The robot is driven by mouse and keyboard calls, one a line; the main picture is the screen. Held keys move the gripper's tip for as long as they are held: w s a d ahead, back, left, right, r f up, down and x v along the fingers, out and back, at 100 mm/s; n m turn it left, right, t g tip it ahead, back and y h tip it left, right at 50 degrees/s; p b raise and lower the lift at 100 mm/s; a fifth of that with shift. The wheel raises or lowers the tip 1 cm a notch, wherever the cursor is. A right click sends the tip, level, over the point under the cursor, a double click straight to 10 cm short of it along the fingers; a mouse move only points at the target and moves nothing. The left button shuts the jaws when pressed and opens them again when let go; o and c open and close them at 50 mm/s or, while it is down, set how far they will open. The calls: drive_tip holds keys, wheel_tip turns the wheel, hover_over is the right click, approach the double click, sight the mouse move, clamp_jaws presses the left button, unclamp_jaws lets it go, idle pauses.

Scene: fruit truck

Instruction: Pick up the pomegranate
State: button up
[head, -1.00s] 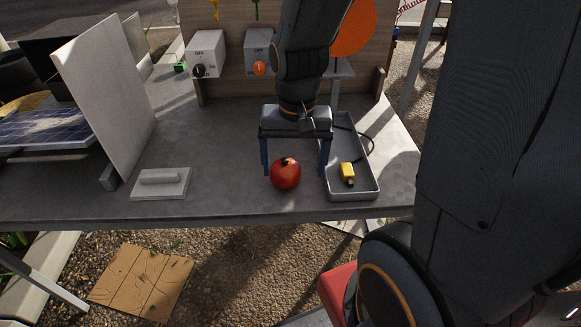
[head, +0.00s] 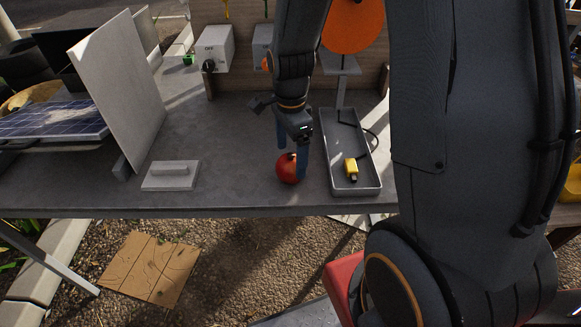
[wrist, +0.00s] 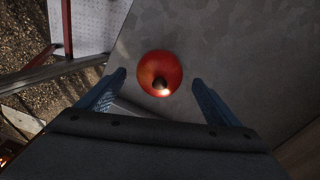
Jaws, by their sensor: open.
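The red pomegranate (head: 287,170) rests on the grey table near its front edge, left of the grey tray. It also shows in the wrist view (wrist: 160,72) with its dark crown facing the camera. My gripper (head: 291,160) is open above and around the pomegranate, its blue fingers pointing down. In the head view one finger passes in front of the fruit's right side. In the wrist view the fruit lies between the lines of the two fingers, a little beyond their tips, with gaps on both sides.
A grey tray (head: 372,190) holding a yellow plug (head: 351,168) stands close on the right. A pale block with a handle (head: 171,176) lies to the left. A white upright panel (head: 120,85) stands further left. The table's front edge (head: 200,212) is close to the fruit.

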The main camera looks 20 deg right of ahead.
sight(291, 158)
drive_tip(key=shift+f+p, duration=0.75)
drive_tip(key=shift+f, duration=1.65)
drive_tip(key=shift+c, duration=0.2)
drive_tip(key=c, duration=1.2)
drive_tip(key=shift+r, duration=0.1)
